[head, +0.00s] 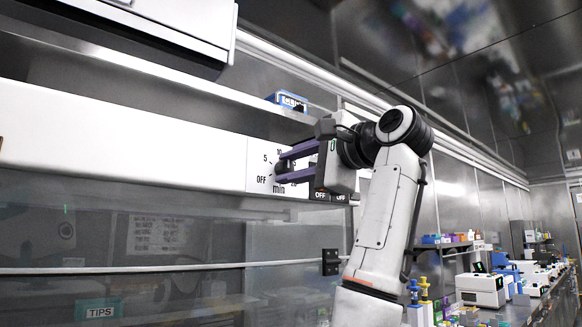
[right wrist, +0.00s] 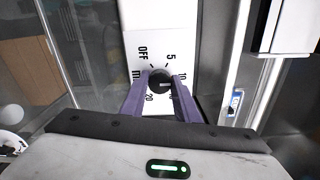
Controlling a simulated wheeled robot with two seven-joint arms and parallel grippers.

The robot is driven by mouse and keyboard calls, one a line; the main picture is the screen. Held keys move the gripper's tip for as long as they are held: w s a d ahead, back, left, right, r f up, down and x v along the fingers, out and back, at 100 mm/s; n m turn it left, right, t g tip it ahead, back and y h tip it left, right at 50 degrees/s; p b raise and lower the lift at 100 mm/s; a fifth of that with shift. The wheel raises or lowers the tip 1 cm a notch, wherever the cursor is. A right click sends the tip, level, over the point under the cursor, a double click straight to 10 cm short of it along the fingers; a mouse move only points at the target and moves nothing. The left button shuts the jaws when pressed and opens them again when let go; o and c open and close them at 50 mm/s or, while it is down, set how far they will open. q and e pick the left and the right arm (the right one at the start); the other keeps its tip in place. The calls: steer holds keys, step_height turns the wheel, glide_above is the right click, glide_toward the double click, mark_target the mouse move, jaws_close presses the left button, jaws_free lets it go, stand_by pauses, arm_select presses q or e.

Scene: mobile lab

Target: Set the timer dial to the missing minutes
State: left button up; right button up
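The timer dial is a round black knob (right wrist: 160,80) on a white panel marked OFF, 5, 10, 20 and min. A pale mark on the knob seems to point to the right in the right wrist view, toward the side of the 10; the exact setting is too small to read. In the head view the dial (head: 280,168) is partly covered by my fingers. My right gripper (right wrist: 160,84) has its purple fingers on either side of the knob, apparently touching it. It also shows in the head view (head: 284,166). My left gripper is not in view.
Two small OFF switches (head: 330,196) sit right of the dial, below my gripper. A blue box (head: 288,101) stands on the ledge above. A TIPS label (head: 99,311) shows behind the glass front. A bench with instruments (head: 483,288) runs along the right.

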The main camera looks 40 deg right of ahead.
steer(key=o, duration=0.4)
steer(key=shift+s, duration=0.1)
steer(key=s, duration=0.3)
steer(key=s+b, duration=0.1)
steer(key=s, duration=0.2)
steer(key=s+d, duration=0.1)
steer(key=s, duration=0.3)
steer(key=shift+s+b, duration=0.1)
steer(key=shift+b, duration=0.2)
